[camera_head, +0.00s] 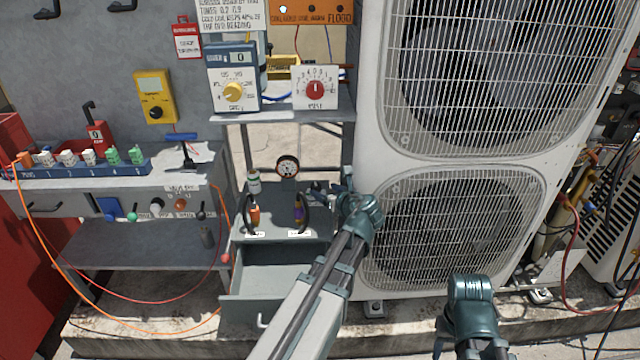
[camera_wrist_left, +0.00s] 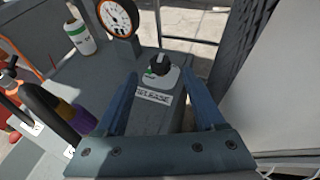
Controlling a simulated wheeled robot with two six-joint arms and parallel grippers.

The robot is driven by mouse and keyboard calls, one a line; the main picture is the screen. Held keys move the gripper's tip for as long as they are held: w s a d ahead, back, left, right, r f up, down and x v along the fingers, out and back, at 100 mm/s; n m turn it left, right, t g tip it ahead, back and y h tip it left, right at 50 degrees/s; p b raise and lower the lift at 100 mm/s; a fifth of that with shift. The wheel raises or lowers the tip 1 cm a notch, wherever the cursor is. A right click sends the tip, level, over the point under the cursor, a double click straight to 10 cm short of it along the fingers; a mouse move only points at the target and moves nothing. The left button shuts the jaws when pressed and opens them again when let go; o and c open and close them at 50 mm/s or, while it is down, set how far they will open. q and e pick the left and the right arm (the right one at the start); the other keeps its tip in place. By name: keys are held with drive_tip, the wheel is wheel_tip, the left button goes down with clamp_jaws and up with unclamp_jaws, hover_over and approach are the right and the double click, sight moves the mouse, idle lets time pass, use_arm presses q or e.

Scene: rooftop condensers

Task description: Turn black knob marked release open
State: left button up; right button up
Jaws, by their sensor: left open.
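The black knob (camera_wrist_left: 158,65) sits on a pale round base on top of a grey box, with a white label reading RELEASE (camera_wrist_left: 154,96) in front of it. My left gripper (camera_wrist_left: 160,78) is open, with one blue finger on each side of the label and the knob between and just beyond the fingertips. I see no finger touching the knob. In the head view my left gripper (camera_head: 325,190) is over the right part of the small grey bench, and I cannot make out the knob there. My right arm shows at bottom right, but its gripper is out of view.
A round gauge (camera_head: 287,167) and a white-green canister (camera_head: 253,183) stand left of the knob. The large condenser unit (camera_head: 368,130) stands close on the right.

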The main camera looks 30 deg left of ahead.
use_arm(q)
drive_tip(key=p+v, duration=0.2)
drive_tip(key=v, duration=0.5)
drive_tip(key=shift+s+d, duration=0.25)
drive_tip(key=shift+d, duration=0.05)
drive_tip(key=shift+r, duration=0.1)
